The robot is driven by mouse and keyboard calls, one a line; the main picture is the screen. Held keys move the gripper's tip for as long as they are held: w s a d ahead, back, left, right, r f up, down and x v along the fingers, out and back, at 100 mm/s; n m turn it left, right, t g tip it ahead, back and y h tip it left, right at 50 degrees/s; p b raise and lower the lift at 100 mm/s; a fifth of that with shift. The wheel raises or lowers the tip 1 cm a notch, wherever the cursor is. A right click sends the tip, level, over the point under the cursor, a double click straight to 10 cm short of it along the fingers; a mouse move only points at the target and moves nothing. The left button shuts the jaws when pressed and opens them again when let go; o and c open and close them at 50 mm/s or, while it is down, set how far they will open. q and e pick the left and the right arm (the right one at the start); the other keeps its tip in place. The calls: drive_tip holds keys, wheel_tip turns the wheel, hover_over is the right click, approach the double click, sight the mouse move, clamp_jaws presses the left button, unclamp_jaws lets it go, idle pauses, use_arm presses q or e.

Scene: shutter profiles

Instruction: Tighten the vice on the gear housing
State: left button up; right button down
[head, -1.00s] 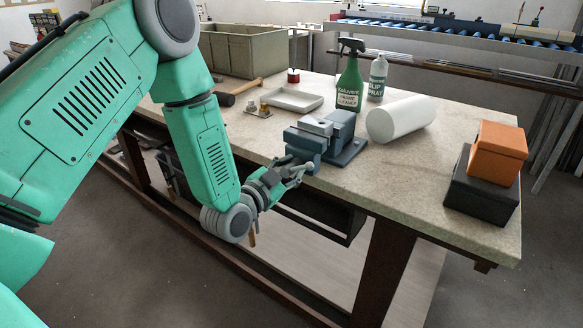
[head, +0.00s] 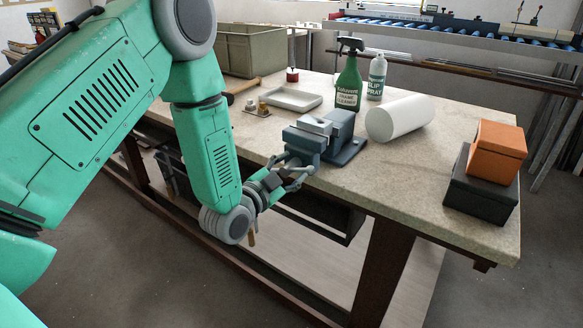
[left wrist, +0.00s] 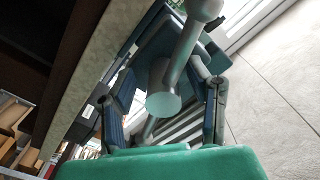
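The blue-grey vice (head: 345,146) is fixed at the front edge of the workbench (head: 420,190). A light grey block, seemingly the gear housing (head: 315,124), sits at its jaws; whether they press on it I cannot tell. My left gripper (head: 288,172) is at the vice's front, just off the bench edge. In the left wrist view, its fingers (left wrist: 163,85) are spread on both sides of the vice's screw end and handle bar (left wrist: 183,50). The bar stands slanted, with a ball at its upper end. The fingers look apart from it. My right gripper is out of view.
A green spray bottle (head: 348,85), a white bottle (head: 377,77) and a white roll (head: 400,118) stand or lie behind the vice. Orange (head: 497,150) and black (head: 481,186) boxes are stacked at right.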

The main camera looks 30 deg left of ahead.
use_arm(q)
drive_tip(key=shift+r, duration=0.1)
drive_tip(key=shift+s, duration=0.35)
drive_tip(key=s+a, duration=0.1)
drive_tip(key=s, duration=1)
drive_tip(key=shift+s, duration=0.1)
